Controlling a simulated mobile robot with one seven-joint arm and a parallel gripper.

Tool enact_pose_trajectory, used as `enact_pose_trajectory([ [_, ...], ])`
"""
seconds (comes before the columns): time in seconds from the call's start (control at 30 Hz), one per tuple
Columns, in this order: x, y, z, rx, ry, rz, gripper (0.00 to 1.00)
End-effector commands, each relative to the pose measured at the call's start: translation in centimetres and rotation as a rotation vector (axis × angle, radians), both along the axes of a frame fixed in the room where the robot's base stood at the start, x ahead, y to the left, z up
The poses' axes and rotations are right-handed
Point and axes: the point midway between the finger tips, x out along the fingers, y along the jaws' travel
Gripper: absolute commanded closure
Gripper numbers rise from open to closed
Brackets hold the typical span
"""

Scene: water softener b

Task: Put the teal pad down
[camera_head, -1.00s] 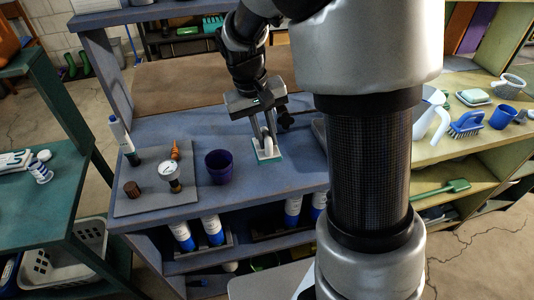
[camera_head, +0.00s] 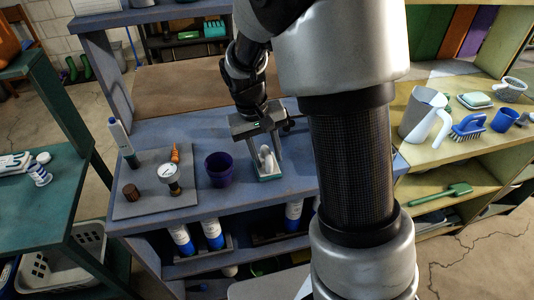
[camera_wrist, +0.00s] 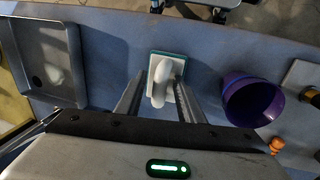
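The teal pad (camera_head: 269,176) has a pale top and a white curved handle (camera_head: 266,158). It appears to rest flat on the blue bench top, right of the purple cup. In the wrist view the pad's teal far edge (camera_wrist: 167,53) shows beyond the white handle (camera_wrist: 161,84). My gripper (camera_head: 267,157) points down over the pad, with one finger on each side of the handle. In the wrist view the gripper (camera_wrist: 160,85) has its fingers apart, with a visible gap between the left finger and the handle. The right finger is very close to the handle.
A purple cup (camera_head: 219,168) stands left of the pad. A grey mat (camera_head: 131,204) farther left holds a bottle, a gauge and small parts. A grey tray (camera_wrist: 73,60) lies on the pad's other side. Bare bench top surrounds the pad closely.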

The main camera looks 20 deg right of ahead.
Motion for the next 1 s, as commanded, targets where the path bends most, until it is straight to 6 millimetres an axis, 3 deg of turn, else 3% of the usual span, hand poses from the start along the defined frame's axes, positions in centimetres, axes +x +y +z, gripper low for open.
enact_pose_trajectory([
  [0.37,0.1,0.1,1.0,0.001,-0.002,0.000,0.66],
  [0.8,0.1,1.9,9.7,0.001,-0.003,0.001,0.66],
  [1.0,0.0,2.3,11.8,0.000,-0.001,0.000,0.66],
])
